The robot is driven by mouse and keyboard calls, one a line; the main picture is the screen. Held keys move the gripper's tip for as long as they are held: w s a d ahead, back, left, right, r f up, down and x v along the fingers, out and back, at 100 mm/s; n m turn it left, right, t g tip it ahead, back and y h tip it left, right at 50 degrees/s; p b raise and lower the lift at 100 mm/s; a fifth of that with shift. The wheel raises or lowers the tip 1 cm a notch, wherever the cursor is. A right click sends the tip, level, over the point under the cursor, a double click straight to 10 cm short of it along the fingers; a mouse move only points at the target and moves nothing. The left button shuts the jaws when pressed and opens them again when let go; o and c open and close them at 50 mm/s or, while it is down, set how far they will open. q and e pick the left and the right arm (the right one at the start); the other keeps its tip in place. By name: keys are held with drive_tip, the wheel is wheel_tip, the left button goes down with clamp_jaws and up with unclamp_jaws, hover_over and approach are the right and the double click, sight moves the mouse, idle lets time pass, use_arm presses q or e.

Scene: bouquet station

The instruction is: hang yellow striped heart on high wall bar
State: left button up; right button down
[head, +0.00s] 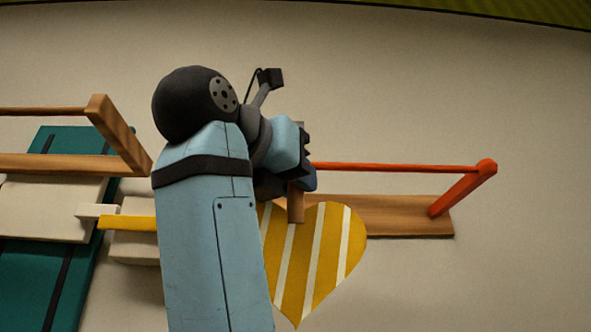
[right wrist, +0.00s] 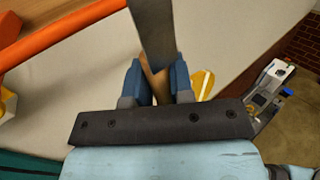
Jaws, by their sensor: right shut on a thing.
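The yellow heart with white stripes (head: 322,255) hangs point down in the head view, its left side hidden behind my right arm. A brown hanger strip (head: 296,203) rises from it into my right gripper (head: 305,178), which is shut on it. In the right wrist view the hanger (right wrist: 155,85) is between the blue fingers, and a bit of the heart (right wrist: 203,83) shows beyond them. An orange bar (head: 400,167) runs along the wall at the height of my gripper. I cannot tell whether the hanger is over it. My left gripper is out of view.
A wooden backing board (head: 390,214) lies behind the orange bar, which ends in an angled orange arm (head: 463,188). At left are a wooden bar (head: 45,111), a teal striped panel (head: 30,270) and a yellow bar (head: 127,223). The wall at right is clear.

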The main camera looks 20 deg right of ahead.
drive_tip(key=shift+w+d+f+b, duration=0.25)
drive_tip(key=shift+w+f, duration=0.15)
drive_tip(key=shift+w, duration=0.5)
drive_tip(key=shift+w+d+f+b, duration=0.25)
drive_tip(key=shift+w+f, duration=0.15)
drive_tip(key=shift+w, duration=0.5)
drive_tip(key=shift+w+d+f+b, duration=0.15)
drive_tip(key=shift+w+d+f, duration=0.2)
drive_tip(key=shift+w, duration=0.55)
drive_tip(key=shift+a, duration=0.1)
